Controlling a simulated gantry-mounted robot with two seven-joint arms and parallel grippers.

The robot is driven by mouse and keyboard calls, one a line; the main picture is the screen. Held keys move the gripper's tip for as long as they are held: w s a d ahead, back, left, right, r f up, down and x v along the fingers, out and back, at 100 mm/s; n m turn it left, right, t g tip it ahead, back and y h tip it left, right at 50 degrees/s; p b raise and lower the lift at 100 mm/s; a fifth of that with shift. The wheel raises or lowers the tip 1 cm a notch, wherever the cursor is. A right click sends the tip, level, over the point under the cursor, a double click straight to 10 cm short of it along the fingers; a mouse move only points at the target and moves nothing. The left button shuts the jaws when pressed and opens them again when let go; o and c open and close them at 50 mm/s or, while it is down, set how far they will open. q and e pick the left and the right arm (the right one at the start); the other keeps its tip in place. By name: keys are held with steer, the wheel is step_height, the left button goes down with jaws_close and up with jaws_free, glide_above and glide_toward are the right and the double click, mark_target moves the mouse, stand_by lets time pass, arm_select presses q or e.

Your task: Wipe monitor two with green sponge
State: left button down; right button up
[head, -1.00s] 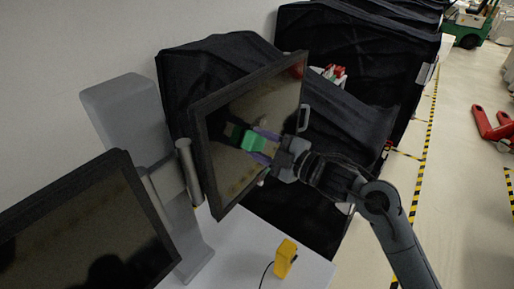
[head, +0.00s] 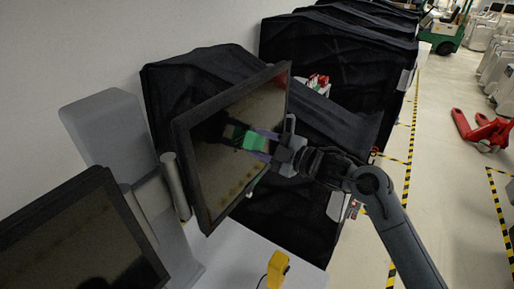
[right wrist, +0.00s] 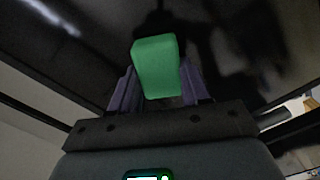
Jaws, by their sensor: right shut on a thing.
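The green sponge (head: 254,141) is held between the purple fingers of my right gripper (head: 262,143), which is shut on it. The sponge is in front of the screen of the tilted monitor (head: 214,172) at the middle of the head view. A row of brownish spots shows low on that screen. In the right wrist view the sponge (right wrist: 156,66) sticks out from the fingers towards the dark screen (right wrist: 225,50). I cannot tell whether it touches the screen. A second monitor (head: 75,240) stands at lower left. My left gripper is not in view.
A grey stand (head: 120,150) rises behind the monitors. A yellow device (head: 277,268) stands on the white table (head: 235,255). Black-covered carts (head: 330,75) stand behind. A red pallet jack (head: 482,130) is on the open floor at right.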

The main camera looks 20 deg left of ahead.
steer(key=shift+w+d, duration=0.15)
steer(key=shift+w, duration=0.5)
steer(key=shift+w+d, duration=0.15)
steer(key=shift+w, duration=0.45)
steer(key=shift+w+d, duration=0.25)
steer(key=shift+w, duration=0.8)
steer(key=v, duration=0.6)
steer(key=shift+d, duration=0.1)
